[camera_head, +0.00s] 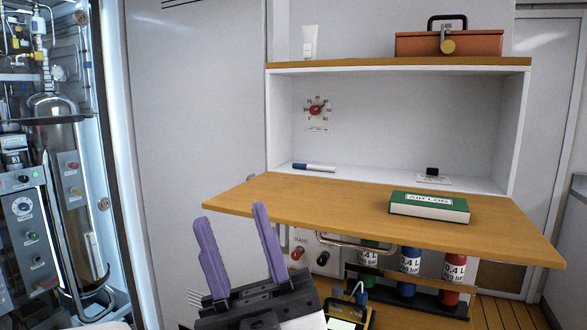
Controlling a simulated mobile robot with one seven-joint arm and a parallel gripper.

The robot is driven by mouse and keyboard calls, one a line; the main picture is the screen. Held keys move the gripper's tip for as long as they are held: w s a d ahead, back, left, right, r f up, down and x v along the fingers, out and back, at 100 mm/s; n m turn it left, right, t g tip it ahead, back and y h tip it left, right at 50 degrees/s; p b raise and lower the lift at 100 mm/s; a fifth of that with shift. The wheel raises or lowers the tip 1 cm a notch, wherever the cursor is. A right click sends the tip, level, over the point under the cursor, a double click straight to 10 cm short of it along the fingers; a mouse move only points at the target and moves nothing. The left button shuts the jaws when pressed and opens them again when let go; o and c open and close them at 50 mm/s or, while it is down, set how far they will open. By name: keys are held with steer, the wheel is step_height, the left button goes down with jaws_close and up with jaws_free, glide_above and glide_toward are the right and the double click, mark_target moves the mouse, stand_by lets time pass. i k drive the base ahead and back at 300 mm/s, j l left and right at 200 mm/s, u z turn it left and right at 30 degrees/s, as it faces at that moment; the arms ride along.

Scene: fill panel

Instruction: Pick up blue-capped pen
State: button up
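The blue-capped pen (314,168) has a white body with a blue cap at its left end. It lies at the back left of the cabinet niche, just behind the wooden fold-down shelf. My gripper (232,235) is in the lower left foreground, with two purple fingers pointing up and spread apart. It is open, with nothing between the fingers. It is in front of and below the shelf's left part, apart from the pen.
A green book (429,206) lies on the wooden shelf (330,205). An orange toolbox (449,43) and a white tube (310,42) stand on the upper shelf. Labelled bottles (409,262) and a handle rail (355,243) are below. The wooden shelf's left half is clear.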

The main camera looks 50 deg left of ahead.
mark_target(325, 169)
steer(key=i+u, duration=0.2)
steer(key=u, duration=1.2)
steer(key=k+l+z, duration=0.15)
steer(key=k+l, duration=0.2)
